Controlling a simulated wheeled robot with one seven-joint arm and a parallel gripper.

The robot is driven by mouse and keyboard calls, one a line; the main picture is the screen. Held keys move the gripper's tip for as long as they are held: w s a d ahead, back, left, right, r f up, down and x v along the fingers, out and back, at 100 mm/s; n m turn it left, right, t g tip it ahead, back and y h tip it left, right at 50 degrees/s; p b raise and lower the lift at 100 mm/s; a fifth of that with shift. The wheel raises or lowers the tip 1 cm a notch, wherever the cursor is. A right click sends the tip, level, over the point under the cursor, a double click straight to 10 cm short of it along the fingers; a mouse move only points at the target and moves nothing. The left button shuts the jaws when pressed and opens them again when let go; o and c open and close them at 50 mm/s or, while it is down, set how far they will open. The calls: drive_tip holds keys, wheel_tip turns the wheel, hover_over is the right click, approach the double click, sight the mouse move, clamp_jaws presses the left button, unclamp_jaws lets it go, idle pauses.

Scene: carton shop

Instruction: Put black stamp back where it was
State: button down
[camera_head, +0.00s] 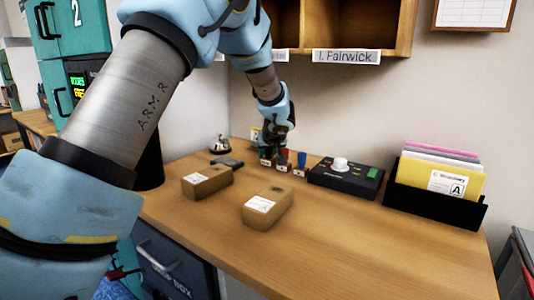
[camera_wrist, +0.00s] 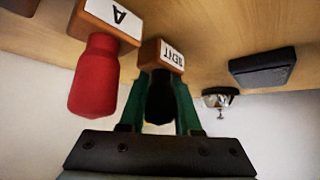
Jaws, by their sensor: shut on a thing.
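The black stamp (camera_wrist: 160,98) has a wooden base with a white label that seems to read SENT. In the wrist view it stands between the green fingers of my gripper (camera_wrist: 163,92), which is shut on its handle. In the head view my gripper (camera_head: 277,143) points down at the back of the desk, and the black stamp's labelled base (camera_head: 266,161) shows below it. I cannot tell whether the base touches the desk. A blue stamp (camera_head: 301,160) stands further right.
On the desk (camera_head: 330,240), a dark flat pad (camera_head: 229,162) and a bell (camera_head: 220,144) lie left of the stamps. Two cartons (camera_head: 207,181) (camera_head: 268,207) lie in front. A black box with a white knob (camera_head: 345,175) and a folder holder (camera_head: 435,200) stand right. The front right is clear.

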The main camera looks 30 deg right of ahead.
drive_tip(key=shift+f+b, duration=0.2)
drive_tip(key=shift+b, duration=0.1)
drive_tip(key=c, duration=0.6)
unclamp_jaws()
drive_tip(key=shift+r, duration=0.1)
drive_tip(key=shift+r+p, duration=0.15)
drive_tip(key=shift+p, duration=0.2)
drive_tip(key=b+v, duration=0.2)
drive_tip(key=v, duration=1)
